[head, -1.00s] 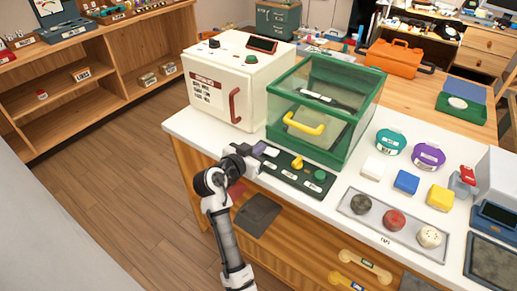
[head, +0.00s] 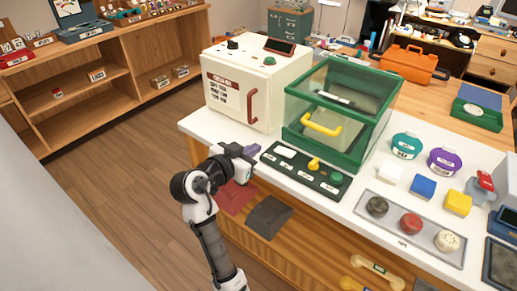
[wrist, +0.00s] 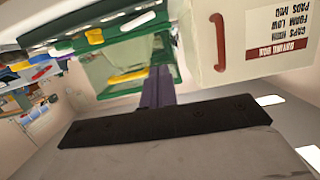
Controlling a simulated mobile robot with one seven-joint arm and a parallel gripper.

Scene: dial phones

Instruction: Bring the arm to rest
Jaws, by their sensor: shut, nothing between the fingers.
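My gripper (head: 254,150) is in the head view at the front left edge of the white counter (head: 195,125). Its purple fingers are shut with nothing between them. They also show in the wrist view (wrist: 157,88), pressed together beyond a dark bar. The fingertips are near the left end of the black control panel (head: 305,172), apart from the green case (head: 362,145) and the cream drying box (head: 290,90). My arm is bent, with its elbow out to the left of the counter.
The drying box, with its red handle, and the green case, with its yellow handle, stand behind the panel. A grey tray (head: 393,233) with several round pieces lies to the right. Red and dark pieces (head: 268,216) are below the counter edge. The floor (head: 120,190) to the left is clear.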

